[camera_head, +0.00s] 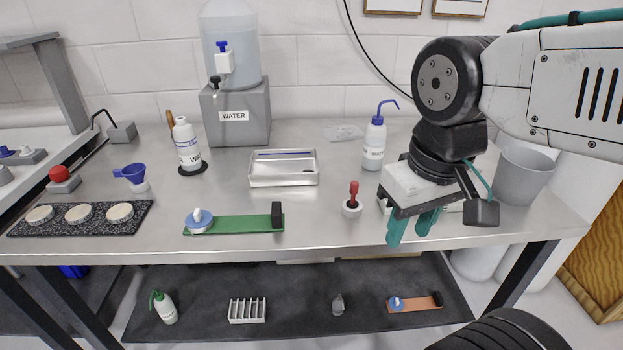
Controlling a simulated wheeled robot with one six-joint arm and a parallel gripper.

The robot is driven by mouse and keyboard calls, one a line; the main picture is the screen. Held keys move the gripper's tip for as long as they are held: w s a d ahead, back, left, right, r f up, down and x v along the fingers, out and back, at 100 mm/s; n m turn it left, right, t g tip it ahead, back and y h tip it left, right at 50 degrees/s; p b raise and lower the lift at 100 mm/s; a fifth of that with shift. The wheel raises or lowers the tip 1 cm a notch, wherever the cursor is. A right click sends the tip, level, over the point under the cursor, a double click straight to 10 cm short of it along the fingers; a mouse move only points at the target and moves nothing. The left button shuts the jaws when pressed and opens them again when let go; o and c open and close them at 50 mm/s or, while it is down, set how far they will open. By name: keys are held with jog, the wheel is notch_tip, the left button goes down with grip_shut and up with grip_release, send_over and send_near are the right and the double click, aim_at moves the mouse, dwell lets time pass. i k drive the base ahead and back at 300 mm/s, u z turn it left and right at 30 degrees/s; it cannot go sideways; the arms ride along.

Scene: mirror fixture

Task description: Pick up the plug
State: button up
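No object is plainly recognisable as a plug. A blue disc with a white upright knob (199,219) sits on the left end of a green board (235,226), which has a black block (277,214) at its right end. A similar blue disc (397,303) is on an orange board (422,302) on the lower shelf. A small white pot with a red-topped stick (352,200) stands right of the green board. My gripper (412,231) points down over the table's right front, its teal fingers apart with nothing seen between them. It partly hides a pale object behind.
A metal tray (283,181), a blue-capped wash bottle (374,140) and a water tank (238,112) stand behind. A grey bin (522,177) is at right. A speckled slab with pale discs (27,226) is at left. Bare table (320,226) lies between board and pot.

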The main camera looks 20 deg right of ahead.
aim_at(352, 204)
jog(key=k, duration=0.5)
jog(key=z, duration=0.9)
jog(key=i, duration=0.75)
jog(key=u, duration=0.35)
